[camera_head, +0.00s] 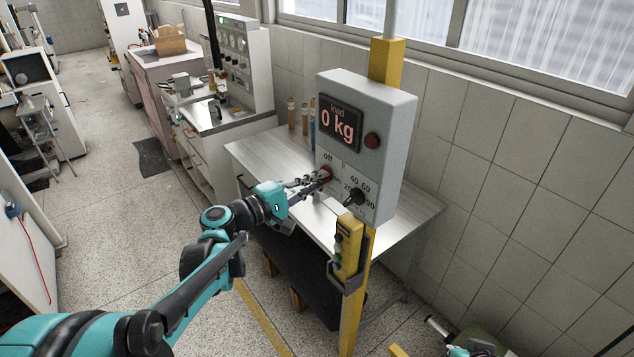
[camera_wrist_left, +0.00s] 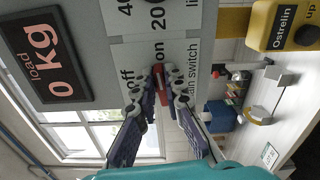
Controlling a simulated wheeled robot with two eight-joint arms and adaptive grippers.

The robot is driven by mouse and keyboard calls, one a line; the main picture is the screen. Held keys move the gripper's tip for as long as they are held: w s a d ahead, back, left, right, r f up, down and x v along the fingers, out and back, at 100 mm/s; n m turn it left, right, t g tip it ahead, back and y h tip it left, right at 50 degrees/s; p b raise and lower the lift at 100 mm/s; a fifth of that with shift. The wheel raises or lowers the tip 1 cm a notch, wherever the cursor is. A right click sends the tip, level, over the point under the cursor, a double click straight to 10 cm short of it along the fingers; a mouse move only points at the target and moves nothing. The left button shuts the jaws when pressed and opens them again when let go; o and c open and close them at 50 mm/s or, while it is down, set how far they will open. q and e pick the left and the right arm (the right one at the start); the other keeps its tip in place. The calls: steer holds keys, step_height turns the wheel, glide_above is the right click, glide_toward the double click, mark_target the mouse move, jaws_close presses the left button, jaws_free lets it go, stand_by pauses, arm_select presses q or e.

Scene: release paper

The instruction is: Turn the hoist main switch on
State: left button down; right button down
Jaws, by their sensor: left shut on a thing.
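The hoist control box (camera_head: 385,125) is a grey panel on a yellow post, with a display reading "load 0 kg". Its main switch is a red handle (camera_head: 326,173) low on the left of the face, under the word "off". My left gripper (camera_head: 318,180) is shut on this handle. In the left wrist view, the red handle (camera_wrist_left: 157,80) sits between both fingertips, its long side running roughly up and down, its upper end near the word "on". "Off" is to its left. The fingers partly cover the handle. My right gripper's fingers do not show.
A black rotary knob (camera_head: 354,196) with numbers around it and a round red lamp (camera_head: 372,141) are on the same box. A yellow pendant (camera_head: 347,245) hangs on the post below. A metal table (camera_head: 410,212) stands behind; a tiled wall is at right.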

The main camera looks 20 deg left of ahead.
arm_select(q)
steer(key=shift+f+m, duration=0.15)
steer(key=shift+m, duration=0.65)
steer(key=c, duration=1.6)
jaws_free()
steer(key=v, duration=1.2)
